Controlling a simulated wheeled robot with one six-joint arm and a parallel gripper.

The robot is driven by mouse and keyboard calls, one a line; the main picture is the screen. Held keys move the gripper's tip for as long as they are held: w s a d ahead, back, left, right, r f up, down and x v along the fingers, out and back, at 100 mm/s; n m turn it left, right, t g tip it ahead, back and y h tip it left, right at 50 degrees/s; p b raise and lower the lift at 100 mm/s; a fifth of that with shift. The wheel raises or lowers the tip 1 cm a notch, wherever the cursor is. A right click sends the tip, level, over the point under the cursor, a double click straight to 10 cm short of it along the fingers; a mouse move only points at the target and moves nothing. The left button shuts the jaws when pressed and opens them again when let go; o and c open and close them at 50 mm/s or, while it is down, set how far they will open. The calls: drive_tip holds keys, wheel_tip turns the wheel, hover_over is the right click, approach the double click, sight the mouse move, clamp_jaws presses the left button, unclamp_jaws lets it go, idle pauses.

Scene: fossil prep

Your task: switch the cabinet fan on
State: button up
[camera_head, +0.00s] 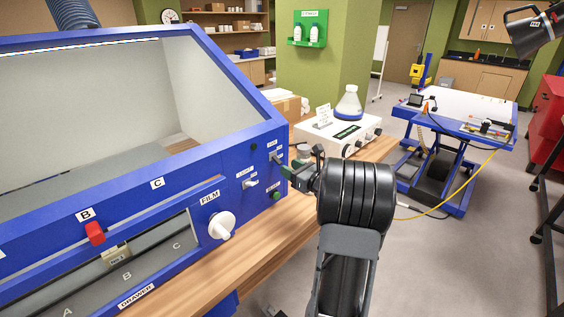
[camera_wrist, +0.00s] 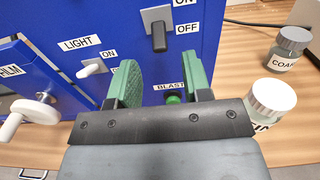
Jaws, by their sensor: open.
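The blue cabinet (camera_head: 130,212) fills the left of the head view. In the wrist view, a dark lever switch (camera_wrist: 158,38) sits on a grey plate on the cabinet's front panel, with ON and OFF labels at its right. The lever points down, its end near OFF; its name label is out of view. My gripper (camera_wrist: 157,68) is open and empty, its green fingers below and to either side of the lever, apart from it as far as I can tell. In the head view, my gripper (camera_head: 287,171) is close to the panel's right end and partly hides the switch.
A white LIGHT toggle (camera_wrist: 93,68) and a green BLAST button (camera_wrist: 174,97) are near my fingers. A white FILM crank (camera_head: 222,226) and red slider (camera_head: 95,233) are further left. Two jars, one grey (camera_wrist: 288,48) and one white-lidded (camera_wrist: 272,97), stand at right on the wooden bench.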

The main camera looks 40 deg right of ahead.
sight(280, 163)
drive_tip(key=shift+w+a+p, duration=0.2)
drive_tip(key=shift+w, duration=0.9)
drive_tip(key=shift+w+a+p, duration=0.2)
drive_tip(key=shift+w, duration=0.9)
drive_tip(key=shift+r, duration=0.1)
clamp_jaws()
